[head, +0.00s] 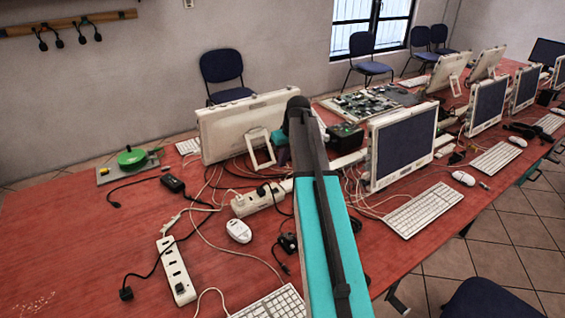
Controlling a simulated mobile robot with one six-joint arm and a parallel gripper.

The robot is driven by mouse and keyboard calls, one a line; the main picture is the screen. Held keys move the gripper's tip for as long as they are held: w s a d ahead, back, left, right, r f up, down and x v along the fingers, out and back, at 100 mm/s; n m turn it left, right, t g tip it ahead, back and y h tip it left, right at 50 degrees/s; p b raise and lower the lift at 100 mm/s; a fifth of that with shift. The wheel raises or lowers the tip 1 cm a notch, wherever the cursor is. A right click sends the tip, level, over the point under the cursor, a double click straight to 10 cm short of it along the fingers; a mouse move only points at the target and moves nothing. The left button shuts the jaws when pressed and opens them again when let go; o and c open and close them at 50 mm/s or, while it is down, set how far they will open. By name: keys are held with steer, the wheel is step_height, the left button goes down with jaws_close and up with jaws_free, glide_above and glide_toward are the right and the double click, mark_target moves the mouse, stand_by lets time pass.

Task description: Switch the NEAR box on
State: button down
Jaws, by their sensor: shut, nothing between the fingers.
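Two white power strips could be the near box; I cannot tell which is meant. One long white strip (176,272) lies at the front left of the red table, with dark sockets along its top. A second white strip (258,199) lies further back, with a dark plug in it, close left of my arm. No switch state can be made out on either. My teal and black arm rises from the bottom centre and bends over at its top. A teal and dark part shows behind the bend, but the gripper's fingers are hidden behind the arm.
Thin white and black cables tangle across the red table (95,240) around both strips. A white mouse (239,231), a black adapter (173,184) and a keyboard (275,304) lie near. Monitors (402,143) stand at the right. The table's far left is mostly clear.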

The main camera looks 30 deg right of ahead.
steer(key=shift+a+f+b, duration=0.1)
steer(key=shift+a+b, duration=0.05)
steer(key=shift+b, duration=0.3)
steer(key=shift+w+a+r+h+b, duration=0.15)
steer(key=shift+a+h+b, duration=0.25)
steer(key=shift+b, duration=0.7)
steer(key=shift+a+r+h+b, duration=0.15)
steer(key=shift+a+b, duration=0.3)
steer(key=shift+b, duration=0.65)
steer(key=p, duration=0.3)
glide_above(276, 188)
steer(key=s, duration=0.1)
steer(key=f, duration=1.1)
steer(key=shift+s+a, duration=0.1)
steer(key=shift+a, duration=0.25)
steer(key=shift+d+f, duration=0.25)
steer(key=shift+f, duration=1)
